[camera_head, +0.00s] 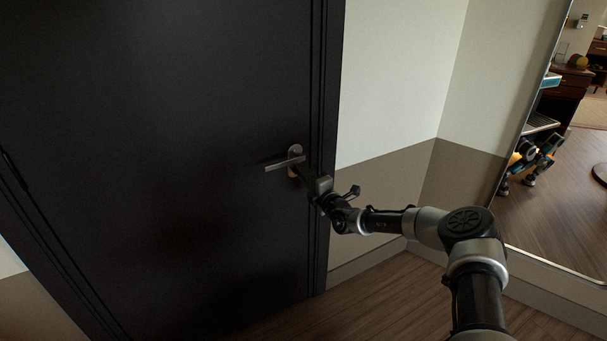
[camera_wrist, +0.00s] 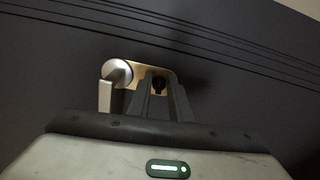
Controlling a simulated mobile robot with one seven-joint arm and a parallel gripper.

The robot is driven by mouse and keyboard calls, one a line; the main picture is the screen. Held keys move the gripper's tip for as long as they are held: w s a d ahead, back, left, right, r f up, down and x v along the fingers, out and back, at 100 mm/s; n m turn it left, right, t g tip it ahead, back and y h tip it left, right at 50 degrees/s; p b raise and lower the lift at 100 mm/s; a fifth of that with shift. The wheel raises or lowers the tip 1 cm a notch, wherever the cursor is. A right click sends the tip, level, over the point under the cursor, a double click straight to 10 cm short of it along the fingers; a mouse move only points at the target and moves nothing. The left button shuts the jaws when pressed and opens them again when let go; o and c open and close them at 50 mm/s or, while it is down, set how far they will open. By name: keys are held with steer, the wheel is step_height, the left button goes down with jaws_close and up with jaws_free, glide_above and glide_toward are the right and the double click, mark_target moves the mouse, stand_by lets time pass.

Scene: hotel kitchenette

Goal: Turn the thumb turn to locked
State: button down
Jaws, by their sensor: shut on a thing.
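The dark door (camera_head: 180,140) is closed against its frame in the head view. Its lever handle (camera_head: 284,164) points left from a plate near the door's right edge. In the wrist view, the lever (camera_wrist: 106,92) and its round hub sit at the left end of the brass-coloured plate (camera_wrist: 141,68). The small dark thumb turn (camera_wrist: 158,84) is at the plate's right part, between my fingers. My gripper (camera_wrist: 160,92) is shut on it. In the head view, my gripper (camera_head: 299,175) reaches the plate just below the lever and hides the thumb turn; its exact angle is unclear.
The door frame (camera_head: 325,120) and a two-tone wall (camera_head: 390,110) stand right of the door. A tall mirror (camera_head: 560,205) at the right reflects the room. The wooden floor (camera_head: 365,300) is clear near the door. The lever is close beside my fingers.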

steer(key=shift+m, duration=0.6)
steer(key=c, duration=1.6)
jaws_free()
steer(key=p+v, duration=0.3)
steer(key=v, duration=1.4)
steer(key=shift+s+d+p, duration=0.15)
steer(key=shift+s+p, duration=0.05)
steer(key=shift+p, duration=0.15)
